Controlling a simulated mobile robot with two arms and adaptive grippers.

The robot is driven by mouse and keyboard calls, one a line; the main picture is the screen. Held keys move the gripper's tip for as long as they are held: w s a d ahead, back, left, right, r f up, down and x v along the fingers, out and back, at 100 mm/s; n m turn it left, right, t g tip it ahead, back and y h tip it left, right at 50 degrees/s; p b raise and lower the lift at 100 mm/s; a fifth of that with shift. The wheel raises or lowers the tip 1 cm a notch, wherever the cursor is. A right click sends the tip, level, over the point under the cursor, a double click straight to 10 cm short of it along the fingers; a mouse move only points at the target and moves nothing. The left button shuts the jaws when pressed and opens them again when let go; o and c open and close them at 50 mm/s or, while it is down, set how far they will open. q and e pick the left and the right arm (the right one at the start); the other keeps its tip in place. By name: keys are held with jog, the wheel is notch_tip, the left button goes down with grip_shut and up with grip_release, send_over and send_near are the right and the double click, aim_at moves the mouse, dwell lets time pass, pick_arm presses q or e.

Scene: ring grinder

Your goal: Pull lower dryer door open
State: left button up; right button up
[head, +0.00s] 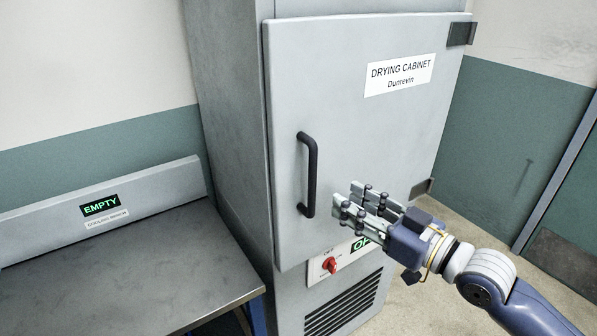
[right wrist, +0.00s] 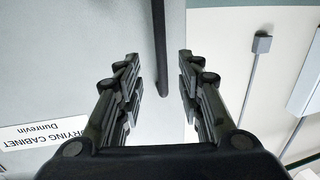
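The drying cabinet door (head: 355,120) is a light grey panel with a "DRYING CABINET Dunrevin" label. It looks shut, with hinges on its right side. Its black vertical bar handle (head: 308,175) is on the left part of the door. My right gripper (head: 350,200) is to the right of the handle's lower end, apart from it, with fingers pointing left. In the right wrist view its fingers are spread and empty, and the handle (right wrist: 160,50) shows between and beyond them. My left gripper is not in view.
Below the door are a red switch (head: 330,265), a green-lit sign (head: 362,243) partly hidden by my gripper, and a vent (head: 343,303). A metal bench (head: 130,270) with an "EMPTY" sign (head: 100,206) stands at the left. Floor is clear at the right.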

jog(key=p, duration=0.4)
send_over(311, 210)
jog(key=w, duration=0.1)
jog(key=shift+r, duration=0.1)
grip_shut()
